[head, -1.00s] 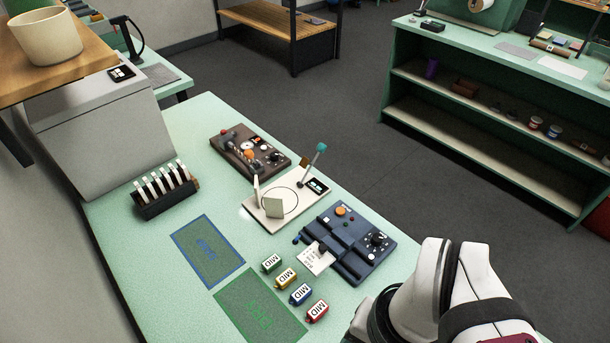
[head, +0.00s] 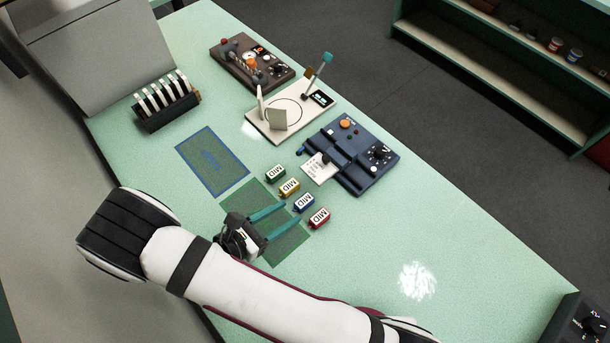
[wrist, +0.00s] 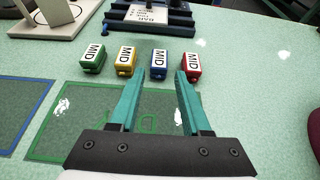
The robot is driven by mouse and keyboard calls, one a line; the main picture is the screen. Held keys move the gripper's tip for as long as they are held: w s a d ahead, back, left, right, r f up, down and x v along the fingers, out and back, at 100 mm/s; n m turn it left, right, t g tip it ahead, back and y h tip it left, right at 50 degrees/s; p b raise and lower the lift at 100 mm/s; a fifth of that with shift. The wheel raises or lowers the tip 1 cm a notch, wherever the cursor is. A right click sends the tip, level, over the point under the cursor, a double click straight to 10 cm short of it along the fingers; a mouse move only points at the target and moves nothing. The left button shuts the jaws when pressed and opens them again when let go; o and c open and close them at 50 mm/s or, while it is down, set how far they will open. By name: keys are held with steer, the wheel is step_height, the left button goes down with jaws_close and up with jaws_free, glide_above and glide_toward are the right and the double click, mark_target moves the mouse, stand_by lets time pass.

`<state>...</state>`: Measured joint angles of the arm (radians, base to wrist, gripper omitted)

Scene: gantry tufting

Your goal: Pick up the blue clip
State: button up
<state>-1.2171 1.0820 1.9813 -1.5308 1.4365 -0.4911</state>
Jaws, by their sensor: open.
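The blue clip (head: 303,204) stands on the pale green table in a row of clips, between the yellow clip (head: 289,188) and the red clip (head: 319,218). Its white top reads MID. The fingertips reach toward the blue and red clips. Whether they touch any clip is unclear.
A green clip (head: 276,173) ends the row. A dark blue device (head: 352,165) with a white card stands behind the clips. A white stand (head: 270,128), a brown device (head: 240,70) and a black rack (head: 165,110) are farther back.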

mark_target(304, 201)
steer(key=x, duration=0.6)
steer(key=shift+w+d+r, duration=0.2)
steer(key=shift+w+d, duration=0.1)
steer(key=shift+w, duration=0.15)
jaws_close()
